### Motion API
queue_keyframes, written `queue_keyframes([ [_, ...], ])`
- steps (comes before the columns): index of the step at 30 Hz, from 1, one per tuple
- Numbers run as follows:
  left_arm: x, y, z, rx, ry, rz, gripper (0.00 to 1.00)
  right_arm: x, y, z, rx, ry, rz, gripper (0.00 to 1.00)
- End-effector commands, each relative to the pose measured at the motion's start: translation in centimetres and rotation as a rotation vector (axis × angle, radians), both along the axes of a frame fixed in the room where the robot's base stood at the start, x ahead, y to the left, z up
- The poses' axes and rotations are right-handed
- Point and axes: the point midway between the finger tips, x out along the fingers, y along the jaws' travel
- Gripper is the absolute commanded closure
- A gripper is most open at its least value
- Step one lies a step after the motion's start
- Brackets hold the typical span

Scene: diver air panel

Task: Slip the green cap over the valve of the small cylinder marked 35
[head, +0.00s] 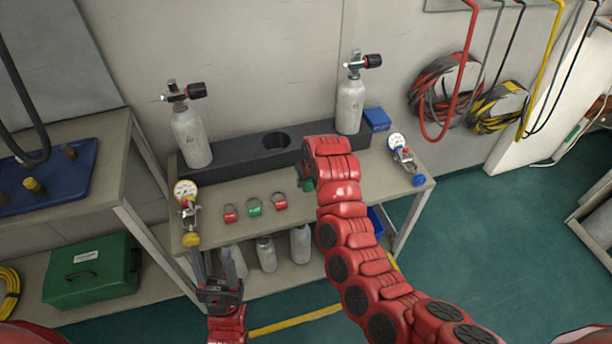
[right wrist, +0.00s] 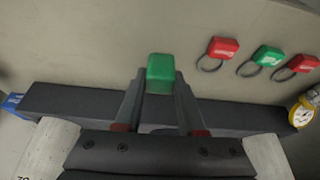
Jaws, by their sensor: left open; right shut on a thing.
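My right gripper (right wrist: 160,88) is shut on a green cap (right wrist: 160,72), above the table. In the head view my red right arm mostly hides that gripper; a bit of the green cap (head: 306,185) shows. Two small grey cylinders with black-knobbed valves stand upright in the dark rack: a left one (head: 192,138) and a right one (head: 349,106). Their markings are unreadable in the head view; in the right wrist view a cut-off number shows on one cylinder (right wrist: 45,150). My left gripper (head: 214,268) is open and empty at the table's front edge.
The dark rack (head: 238,152) has an empty hole between the cylinders. Red, green and red ringed tags (head: 254,207) lie on the table. Gauges stand at left (head: 185,192) and right (head: 399,145). A blue box (head: 377,119) sits by the right cylinder.

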Motion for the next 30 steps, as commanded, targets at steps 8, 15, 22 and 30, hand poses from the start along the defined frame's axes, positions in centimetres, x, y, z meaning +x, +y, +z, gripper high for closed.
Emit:
queue_keyframes([
  [8,0.0,0.0,0.8,0.0,0.0,0.0,0.5,-0.4,-0.2,0.0,-0.001,0.003,0.001,1.0],
  [15,0.0,0.0,0.7,0.0,0.0,0.0,0.5,-0.4,-0.2,0.0,-0.001,0.002,0.001,1.0],
  [22,0.0,0.0,0.6,0.0,0.0,0.0,0.5,-0.4,-0.2,-0.4,-0.001,0.002,0.001,1.0],
  [30,0.0,0.0,0.5,0.0,0.0,0.0,0.5,-0.5,-0.1,-1.3,0.0,0.002,0.001,1.0],
])
